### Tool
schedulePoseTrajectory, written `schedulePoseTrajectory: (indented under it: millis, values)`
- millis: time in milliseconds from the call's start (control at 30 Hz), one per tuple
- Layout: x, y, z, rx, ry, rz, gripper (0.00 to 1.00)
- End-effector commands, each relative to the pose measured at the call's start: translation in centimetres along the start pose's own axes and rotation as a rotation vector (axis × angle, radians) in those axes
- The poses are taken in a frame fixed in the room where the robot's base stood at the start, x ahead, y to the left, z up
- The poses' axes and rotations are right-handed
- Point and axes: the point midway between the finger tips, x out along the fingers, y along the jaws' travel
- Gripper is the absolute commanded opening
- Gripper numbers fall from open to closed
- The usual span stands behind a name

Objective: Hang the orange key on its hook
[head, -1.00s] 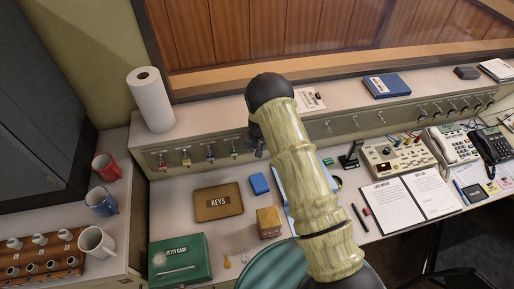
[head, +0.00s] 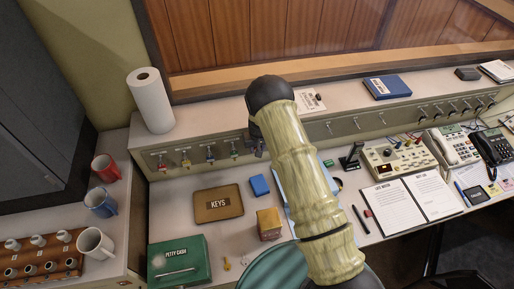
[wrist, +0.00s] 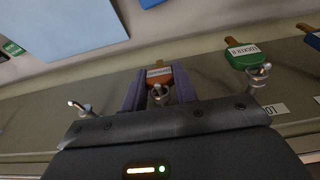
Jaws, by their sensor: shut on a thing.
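In the wrist view the orange key (wrist: 160,76) has an orange tag with a white label. My gripper (wrist: 159,84) is shut on it, with one purple finger on each side of the tag. A metal hook (wrist: 158,97) shows between the fingers, right at the near end of the tag. I cannot tell whether the key's ring is around the hook or only beside it. In the head view my arm hides the orange key and most of my gripper, which is at the hook rail (head: 290,140).
A green key (wrist: 243,56) hangs on the neighbouring hook to the right in the wrist view. An empty hook (wrist: 79,106) is to the left. In the head view, a key board (head: 218,203), an amber box (head: 268,223) and a green cash box (head: 180,261) lie below the rail.

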Motion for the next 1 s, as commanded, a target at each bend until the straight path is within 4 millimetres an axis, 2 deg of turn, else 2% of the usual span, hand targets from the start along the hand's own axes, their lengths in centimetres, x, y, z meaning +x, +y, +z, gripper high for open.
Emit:
schedulePoseTrajectory:
  millis: [667, 700, 800, 1000]
  values:
    - [0.13, -0.01, -0.54, 0.000, 0.011, 0.001, 0.01]
    - [0.14, 0.00, -0.52, 0.000, 0.010, 0.001, 0.36]
    - [0.16, 0.01, -0.46, 0.001, 0.008, 0.000, 0.54]
    - [0.22, 0.02, -0.35, 0.001, 0.006, 0.000, 0.54]
